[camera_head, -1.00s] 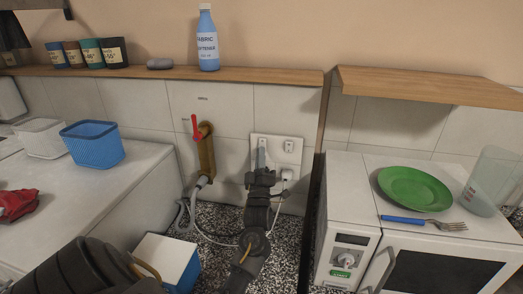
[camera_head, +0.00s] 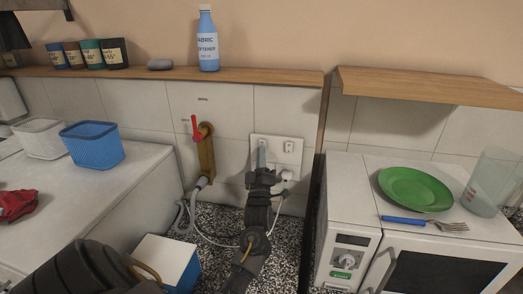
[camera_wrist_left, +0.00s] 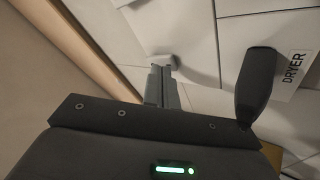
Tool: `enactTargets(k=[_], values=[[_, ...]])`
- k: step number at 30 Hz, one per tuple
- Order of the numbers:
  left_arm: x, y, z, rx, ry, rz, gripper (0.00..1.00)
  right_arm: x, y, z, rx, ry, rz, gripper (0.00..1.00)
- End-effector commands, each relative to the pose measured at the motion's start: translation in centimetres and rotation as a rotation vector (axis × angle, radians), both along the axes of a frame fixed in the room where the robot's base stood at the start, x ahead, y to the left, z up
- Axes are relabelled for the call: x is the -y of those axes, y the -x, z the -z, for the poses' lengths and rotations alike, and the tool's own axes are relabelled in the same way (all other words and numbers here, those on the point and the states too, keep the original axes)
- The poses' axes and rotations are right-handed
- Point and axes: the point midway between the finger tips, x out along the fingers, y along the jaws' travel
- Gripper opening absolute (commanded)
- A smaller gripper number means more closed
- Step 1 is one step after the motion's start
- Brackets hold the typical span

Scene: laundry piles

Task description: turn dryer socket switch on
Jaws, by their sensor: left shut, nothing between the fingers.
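The white socket panel (camera_head: 291,158) is on the tiled wall, left of the dark upright divider. It has a small fitting (camera_head: 289,146) at its upper right and a white plug with a cable (camera_head: 287,175) lower down. My left gripper (camera_head: 262,150) is shut and empty, its fingers in front of the panel's left half and covering part of it. In the left wrist view the closed fingers (camera_wrist_left: 161,82) point at a small pale block (camera_wrist_left: 161,61) and appear to touch or nearly touch it. I cannot tell the switch's position. My right gripper is not in view.
A brass valve (camera_head: 206,155) with a red handle is left of the panel. A "DRYER" label (camera_wrist_left: 293,68) shows in the left wrist view beside a dark paddle shape. A wooden shelf (camera_head: 140,72) runs above. A white appliance (camera_head: 345,195) stands at right.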

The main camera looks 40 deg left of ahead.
Motion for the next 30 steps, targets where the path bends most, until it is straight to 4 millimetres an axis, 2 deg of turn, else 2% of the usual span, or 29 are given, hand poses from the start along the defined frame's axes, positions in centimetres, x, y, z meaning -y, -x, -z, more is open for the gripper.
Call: enactTargets(k=[26, 30], values=[[0.8, 1.3, -0.2, 0.0, 0.0, 0.0, 0.0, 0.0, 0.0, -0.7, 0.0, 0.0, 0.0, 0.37], [1.2, 2.1, -0.4, -0.001, 0.001, 0.001, 0.0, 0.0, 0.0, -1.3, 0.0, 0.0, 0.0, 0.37]])
